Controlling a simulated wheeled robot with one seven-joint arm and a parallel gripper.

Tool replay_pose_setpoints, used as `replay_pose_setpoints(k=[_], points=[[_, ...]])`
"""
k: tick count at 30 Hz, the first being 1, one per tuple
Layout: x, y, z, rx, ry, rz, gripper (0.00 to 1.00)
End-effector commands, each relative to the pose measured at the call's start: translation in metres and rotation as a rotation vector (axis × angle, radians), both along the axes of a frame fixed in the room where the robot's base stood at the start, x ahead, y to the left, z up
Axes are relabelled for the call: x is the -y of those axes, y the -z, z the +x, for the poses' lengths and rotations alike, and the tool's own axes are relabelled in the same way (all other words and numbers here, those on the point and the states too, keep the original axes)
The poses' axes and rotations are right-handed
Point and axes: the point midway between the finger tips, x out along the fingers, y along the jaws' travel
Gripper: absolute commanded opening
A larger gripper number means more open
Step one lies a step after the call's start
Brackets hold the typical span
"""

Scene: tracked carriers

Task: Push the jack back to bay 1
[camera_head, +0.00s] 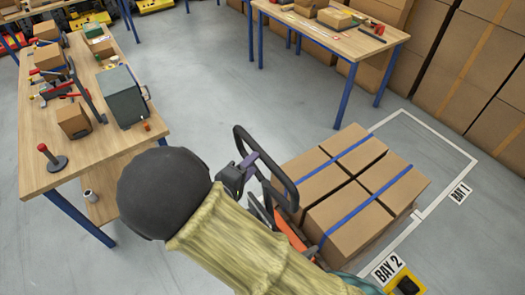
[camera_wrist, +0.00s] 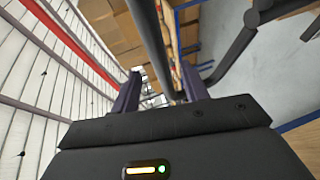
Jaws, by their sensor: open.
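The jack has a black looped handle (camera_head: 287,190) and an orange body (camera_head: 291,232), partly hidden behind my arm. It stands at the near left end of a load of several cartons (camera_head: 345,218) with blue straps. The load lies mostly across the bay 2 side, its far part reaching toward the white outline of bay 1 (camera_head: 445,138). The "BAY 1" label (camera_head: 460,193) is right of the load. My gripper (camera_head: 250,161) is at the handle loop, its purple fingers open. In the wrist view a dark bar passes between the open fingers (camera_wrist: 157,94); contact is unclear.
A "BAY 2" label (camera_head: 388,268) and a yellow-black device (camera_head: 406,286) are at the lower right. A workbench (camera_head: 110,140) with boxes and tools stands left, another table (camera_head: 340,36) at the back. Stacked cartons (camera_head: 465,60) line the right. Floor inside bay 1 looks clear.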

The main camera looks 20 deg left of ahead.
Motion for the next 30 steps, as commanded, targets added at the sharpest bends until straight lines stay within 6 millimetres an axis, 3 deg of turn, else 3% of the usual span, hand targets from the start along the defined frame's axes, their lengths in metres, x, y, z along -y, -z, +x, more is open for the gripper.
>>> replay_pose_setpoints(k=[10, 22, 29, 30], points=[[0.016, 0.009, 0.052, 0.000, 0.000, -0.001, 0.45], [0.020, 0.012, 0.062, 0.000, -0.001, -0.001, 0.45], [0.020, 0.012, 0.062, 0.000, -0.001, -0.001, 0.02], [0.020, 0.012, 0.062, 0.000, -0.001, -0.001, 0.00]])
